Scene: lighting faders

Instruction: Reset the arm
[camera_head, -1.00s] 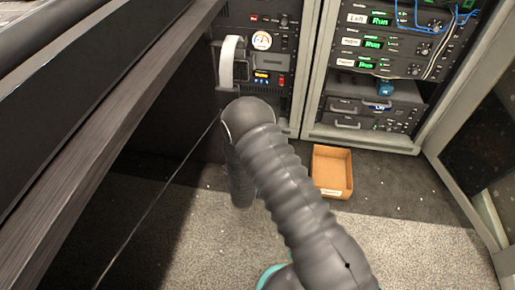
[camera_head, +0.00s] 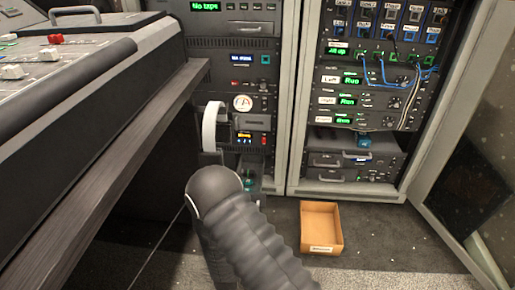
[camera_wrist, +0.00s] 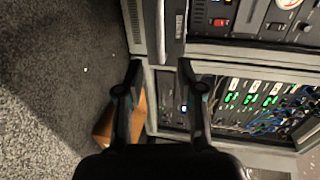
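My arm (camera_head: 245,235) rises from the bottom of the head view, in front of the equipment racks. Its grey ribbed cover hides most of my gripper there. In the wrist view my gripper (camera_wrist: 159,68) shows two dark fingers spread apart, with nothing held between them. Behind the fingers are rack fronts, the carpet and part of a cardboard box (camera_wrist: 104,127). The wrist picture is turned sideways, with the floor on the left.
A mixing desk with faders (camera_head: 28,70) stands at the left on a dark wooden edge (camera_head: 100,170). Racks (camera_head: 290,100) stand behind, with an open door (camera_head: 480,130) at the right. The open cardboard box (camera_head: 321,228) lies on the carpet before the racks.

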